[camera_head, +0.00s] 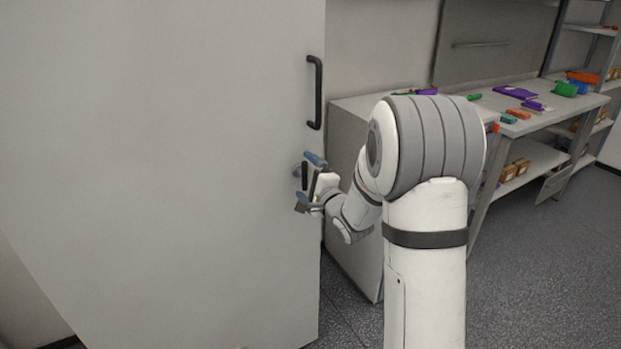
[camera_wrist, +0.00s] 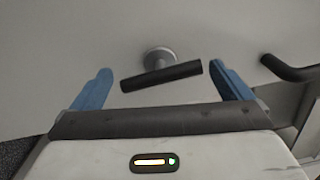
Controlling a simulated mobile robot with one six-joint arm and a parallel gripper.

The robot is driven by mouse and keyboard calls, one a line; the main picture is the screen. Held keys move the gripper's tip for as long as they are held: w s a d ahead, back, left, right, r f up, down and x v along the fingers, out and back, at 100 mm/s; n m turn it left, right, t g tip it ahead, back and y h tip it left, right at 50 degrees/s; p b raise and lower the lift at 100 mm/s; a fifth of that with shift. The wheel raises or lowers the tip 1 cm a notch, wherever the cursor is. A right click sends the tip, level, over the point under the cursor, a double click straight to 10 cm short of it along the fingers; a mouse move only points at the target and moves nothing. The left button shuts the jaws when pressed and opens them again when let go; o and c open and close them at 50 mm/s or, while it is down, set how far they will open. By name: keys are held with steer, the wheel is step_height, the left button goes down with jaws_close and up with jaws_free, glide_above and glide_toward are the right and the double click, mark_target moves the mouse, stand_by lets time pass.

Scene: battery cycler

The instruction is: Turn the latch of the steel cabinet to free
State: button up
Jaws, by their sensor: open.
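The steel cabinet's large grey door (camera_head: 180,150) fills the left of the head view. Its latch, a black bar on a round silver base, shows in the wrist view (camera_wrist: 162,75). The bar lies nearly level there, its right end slightly higher. My gripper (camera_wrist: 166,88) is open, with one blue finger on each side of the bar; I see no contact. In the head view my gripper (camera_head: 308,182) is at the door's right edge, below the door handle, with the dark latch bar (camera_head: 304,175) between its fingers, upright there.
A fixed black door handle (camera_head: 315,92) is above my gripper and also shows at the right of the wrist view (camera_wrist: 290,70). A grey cabinet (camera_head: 352,200) stands close right of the door. A workbench (camera_head: 535,122) with coloured items is farther back. Open floor lies at the right.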

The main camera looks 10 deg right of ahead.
steer(key=v, duration=0.8)
steer(key=shift+b, duration=0.35)
steer(key=shift+w+r, duration=0.1)
steer(key=s+n+g+h+p, duration=0.2)
steer(key=s+n+g, duration=0.5)
steer(key=s, duration=0.8)
steer(key=s+a+r+n+g+h+p, duration=0.1)
steer(key=s+n+g+h, duration=0.2)
steer(key=s+n+g, duration=0.4)
steer(key=s+n, duration=0.2)
steer(key=s, duration=0.5)
steer(key=shift+s+a+r+n+g+h+p, duration=0.2)
steer(key=shift+s+r+n+g+h+p, duration=0.1)
steer(key=shift+s+n+p, duration=0.1)
